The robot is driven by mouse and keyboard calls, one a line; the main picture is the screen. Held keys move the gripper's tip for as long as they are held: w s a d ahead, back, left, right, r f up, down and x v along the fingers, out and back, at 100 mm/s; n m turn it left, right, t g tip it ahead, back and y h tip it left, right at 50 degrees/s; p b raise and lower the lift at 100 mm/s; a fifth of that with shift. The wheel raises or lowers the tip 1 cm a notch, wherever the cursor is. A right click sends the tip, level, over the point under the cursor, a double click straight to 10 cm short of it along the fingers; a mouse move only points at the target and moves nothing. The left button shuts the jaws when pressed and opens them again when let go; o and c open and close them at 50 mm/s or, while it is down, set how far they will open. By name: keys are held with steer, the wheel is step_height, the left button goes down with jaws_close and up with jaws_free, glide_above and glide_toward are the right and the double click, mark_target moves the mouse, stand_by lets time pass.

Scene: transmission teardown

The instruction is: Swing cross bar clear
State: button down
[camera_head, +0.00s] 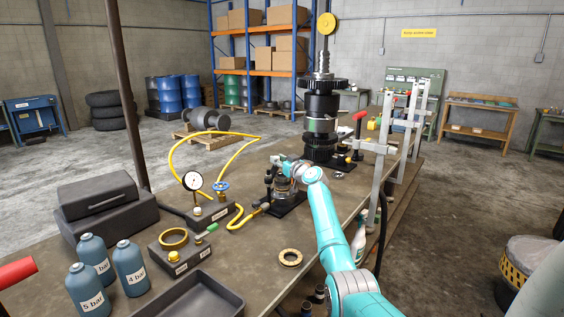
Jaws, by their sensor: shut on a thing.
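My teal arm reaches from the bottom right to a small fixture (285,205) on the bench. The fixture has a dark base plate, a metallic round body and a dark upright post (268,179) on its left. My gripper (281,163) is at the top of this fixture, shut on what looks like its cross bar. The bar is small here and mostly hidden by my gripper and wrist, so its exact angle cannot be told.
A tall dark gear stack (321,125) stands just behind. Grey upright frames (380,165) line the bench's right edge. A yellow hose (176,150), a gauge (193,181), a brass ring (290,258), blue bottles (130,264) and a dark tray (190,300) occupy the left and front.

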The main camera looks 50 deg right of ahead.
steer(key=shift+w+a+n+y, duration=0.15)
steer(key=shift+w+n+y, duration=0.3)
steer(key=shift+y, duration=0.25)
steer(key=c, duration=0.8)
jaws_free()
steer(key=shift+c, duration=0.2)
steer(key=shift+s, duration=0.1)
steer(key=v, duration=1.1)
steer(key=shift+s+f, duration=0.25)
steer(key=shift+s, duration=0.15)
steer(key=shift+c, duration=0.3)
